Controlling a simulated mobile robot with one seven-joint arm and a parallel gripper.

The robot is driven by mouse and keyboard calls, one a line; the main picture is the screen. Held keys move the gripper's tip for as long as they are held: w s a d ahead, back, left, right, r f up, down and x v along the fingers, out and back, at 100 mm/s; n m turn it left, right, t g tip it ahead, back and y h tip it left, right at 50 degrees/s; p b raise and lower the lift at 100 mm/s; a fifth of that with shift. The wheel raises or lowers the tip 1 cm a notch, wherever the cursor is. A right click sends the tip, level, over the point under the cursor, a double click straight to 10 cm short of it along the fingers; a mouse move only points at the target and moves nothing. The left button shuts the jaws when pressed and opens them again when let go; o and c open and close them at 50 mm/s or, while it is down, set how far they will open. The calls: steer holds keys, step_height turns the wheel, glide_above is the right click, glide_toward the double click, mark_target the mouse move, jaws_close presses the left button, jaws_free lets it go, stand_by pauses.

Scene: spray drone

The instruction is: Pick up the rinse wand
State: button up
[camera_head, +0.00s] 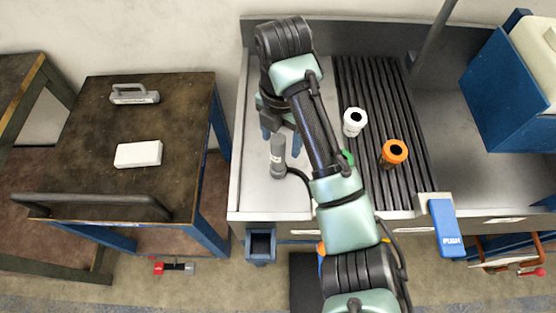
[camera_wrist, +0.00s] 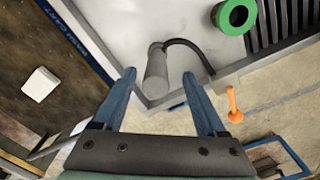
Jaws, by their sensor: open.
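The rinse wand (camera_head: 278,158) is a grey cylinder with a pale label and a black hose. It stands in the left part of the metal sink bench, near its front edge. In the wrist view the wand (camera_wrist: 156,72) shows between my two blue fingertips, with its hose curving off to the right. My gripper (camera_head: 281,136) is open and empty, at the wand's far end in the head view. In the wrist view my gripper (camera_wrist: 159,76) has a finger on either side of the wand; I cannot tell the depth between them or any contact.
A white cup (camera_head: 354,122) and an orange cup (camera_head: 393,153) stand on the black ribbed rack (camera_head: 372,85). A green ring (camera_wrist: 234,16) is partly hidden by my arm in the head view. A dark cart (camera_head: 92,115) with a white block (camera_head: 138,154) stands left.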

mark_target(278, 154)
steer(key=shift+a+f+p, duration=0.15)
steer(key=shift+f+p, duration=0.05)
steer(key=shift+f, duration=1.3)
steer(key=shift+a+f+p, duration=0.1)
steer(key=shift+f+p, duration=0.05)
steer(key=shift+f, duration=1.3)
jaws_close()
